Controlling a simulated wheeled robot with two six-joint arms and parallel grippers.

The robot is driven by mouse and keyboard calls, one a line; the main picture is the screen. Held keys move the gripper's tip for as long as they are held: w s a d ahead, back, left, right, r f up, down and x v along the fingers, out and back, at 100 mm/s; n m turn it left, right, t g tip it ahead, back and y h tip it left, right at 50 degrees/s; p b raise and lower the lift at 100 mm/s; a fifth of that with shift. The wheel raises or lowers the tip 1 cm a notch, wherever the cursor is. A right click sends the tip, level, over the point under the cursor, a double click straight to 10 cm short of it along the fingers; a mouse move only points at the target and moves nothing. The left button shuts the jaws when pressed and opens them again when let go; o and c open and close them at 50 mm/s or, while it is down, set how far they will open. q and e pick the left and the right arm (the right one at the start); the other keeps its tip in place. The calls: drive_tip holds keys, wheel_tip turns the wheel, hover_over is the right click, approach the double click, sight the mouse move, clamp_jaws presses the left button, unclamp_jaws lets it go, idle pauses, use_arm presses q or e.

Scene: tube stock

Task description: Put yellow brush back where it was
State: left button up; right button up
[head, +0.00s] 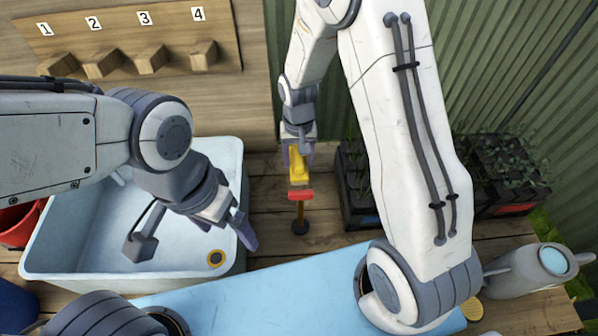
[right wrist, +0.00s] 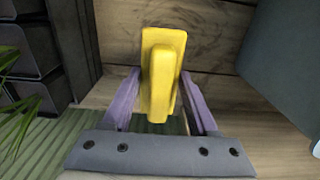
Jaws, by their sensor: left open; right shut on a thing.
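The yellow brush (head: 299,168) is held in my right gripper (head: 298,150), over the wooden bench between the tub and the black crates. In the right wrist view the yellow brush (right wrist: 161,75) stands between the two purple fingers, which are shut on it. My left gripper (head: 232,226) is open and empty over the right side of the tub. A wooden board at the back carries pegs numbered 1 (head: 62,64), 2 (head: 104,63), 3 (head: 150,59) and 4 (head: 203,56). All of these pegs are bare.
A red bar (head: 300,194) on a thin stem with a dark round foot is just below the brush. The pale blue tub (head: 90,245) fills the left.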

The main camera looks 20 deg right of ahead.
wheel_tip(320, 180, down, 5)
drive_tip(key=shift+f, duration=0.15)
drive_tip(key=shift+f, duration=0.1)
drive_tip(key=shift+f, duration=0.1)
drive_tip(key=o, duration=1.2)
wheel_tip(320, 180, up, 12)
drive_tip(key=shift+r+b, duration=0.25)
drive_tip(key=shift+b, duration=0.15)
